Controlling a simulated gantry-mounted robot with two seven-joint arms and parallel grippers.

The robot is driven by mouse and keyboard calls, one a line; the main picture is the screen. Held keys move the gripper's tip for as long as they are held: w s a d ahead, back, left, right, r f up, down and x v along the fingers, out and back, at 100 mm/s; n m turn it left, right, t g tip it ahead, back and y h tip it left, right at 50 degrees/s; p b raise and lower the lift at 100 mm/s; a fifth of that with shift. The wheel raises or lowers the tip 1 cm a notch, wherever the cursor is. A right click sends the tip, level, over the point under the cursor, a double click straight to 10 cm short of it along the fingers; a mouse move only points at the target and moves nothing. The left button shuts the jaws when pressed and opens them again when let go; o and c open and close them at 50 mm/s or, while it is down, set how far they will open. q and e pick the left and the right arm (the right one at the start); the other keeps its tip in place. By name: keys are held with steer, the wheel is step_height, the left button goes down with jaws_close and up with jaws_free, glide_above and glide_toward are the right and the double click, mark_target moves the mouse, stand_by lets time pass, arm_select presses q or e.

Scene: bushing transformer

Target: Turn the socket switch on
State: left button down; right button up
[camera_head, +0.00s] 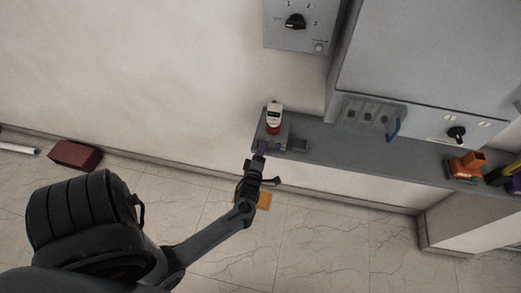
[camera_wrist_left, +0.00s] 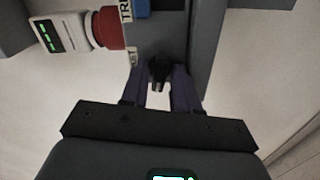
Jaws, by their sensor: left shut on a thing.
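A grey socket box (camera_head: 287,132) sits on the grey ledge against the wall, with a red and white plug (camera_head: 273,119) standing in it. In the left wrist view the plug's red collar (camera_wrist_left: 109,27) is at the upper left, beside the grey box face (camera_wrist_left: 172,32) with partly hidden white labels. A small black switch knob (camera_wrist_left: 158,70) projects from the box. My left gripper (camera_head: 260,151) reaches the front of the box. Its purple fingers are on both sides of the knob in the left wrist view (camera_wrist_left: 160,88), shut on it. My right gripper is out of view.
A grey cabinet (camera_head: 425,60) with a blue-handled socket panel (camera_head: 368,114) stands to the right. An orange tool (camera_head: 466,165) lies on the ledge's right end. A control panel with a dial (camera_head: 295,21) hangs above. A red brick-like block (camera_head: 75,156) lies on the floor.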

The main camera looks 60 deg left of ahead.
arm_select(q)
steer(key=shift+m+p, duration=2.35)
steer(key=shift+m, duration=5.35)
steer(key=shift+f, duration=0.1)
steer(key=c, duration=1.1)
jaws_free()
steer(key=v, duration=1)
steer(key=shift+s+d, duration=0.25)
steer(key=shift+d, duration=0.05)
steer(key=shift+s, duration=0.1)
